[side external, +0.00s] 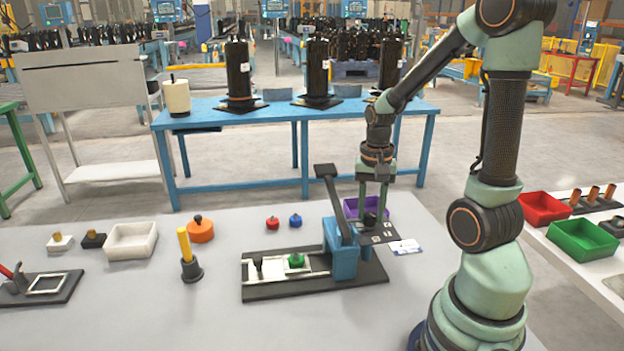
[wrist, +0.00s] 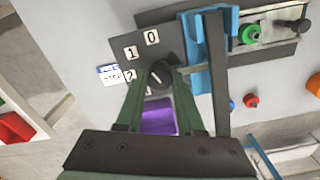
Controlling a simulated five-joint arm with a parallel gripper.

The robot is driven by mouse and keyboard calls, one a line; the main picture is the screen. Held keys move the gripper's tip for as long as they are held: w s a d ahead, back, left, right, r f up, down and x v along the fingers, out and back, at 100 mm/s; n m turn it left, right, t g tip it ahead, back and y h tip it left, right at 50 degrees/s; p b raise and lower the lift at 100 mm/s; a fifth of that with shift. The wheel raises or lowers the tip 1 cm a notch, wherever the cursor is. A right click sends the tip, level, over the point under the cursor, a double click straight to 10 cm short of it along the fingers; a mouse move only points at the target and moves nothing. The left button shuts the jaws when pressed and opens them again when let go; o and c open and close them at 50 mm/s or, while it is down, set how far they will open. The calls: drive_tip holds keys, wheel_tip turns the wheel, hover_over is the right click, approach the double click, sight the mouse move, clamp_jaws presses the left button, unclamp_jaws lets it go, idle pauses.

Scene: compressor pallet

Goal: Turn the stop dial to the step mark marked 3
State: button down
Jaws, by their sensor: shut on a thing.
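The stop dial (wrist: 160,71) is a dark round knob on a dark plate (wrist: 121,48) with white number tags. In the wrist view the tags 0 (wrist: 151,37), 1 (wrist: 131,52) and 2 (wrist: 129,74) show; another tag (wrist: 148,91) is mostly hidden beside my finger. My gripper (wrist: 161,79) has its two green fingers on either side of the dial, shut on it. In the side external view my gripper (side external: 374,207) points down onto the dial (side external: 370,220), which is partly hidden. I cannot tell which mark the dial points at.
A blue press (side external: 345,262) with a dark lever arm (side external: 340,205) stands close left of my gripper. A green knob (side external: 296,260) sits on its base. A purple bin (side external: 351,208) is behind the dial. A white card (side external: 405,247) lies to the right.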

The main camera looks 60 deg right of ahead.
sight(371, 214)
drive_tip(key=n, duration=0.5)
drive_tip(key=shift+n, duration=0.3)
drive_tip(key=n, duration=1.5)
drive_tip(key=shift+n, duration=0.7)
drive_tip(key=c, duration=0.5)
unclamp_jaws()
wheel_tip(371, 214, up, 12)
drive_tip(key=shift+r, duration=0.1)
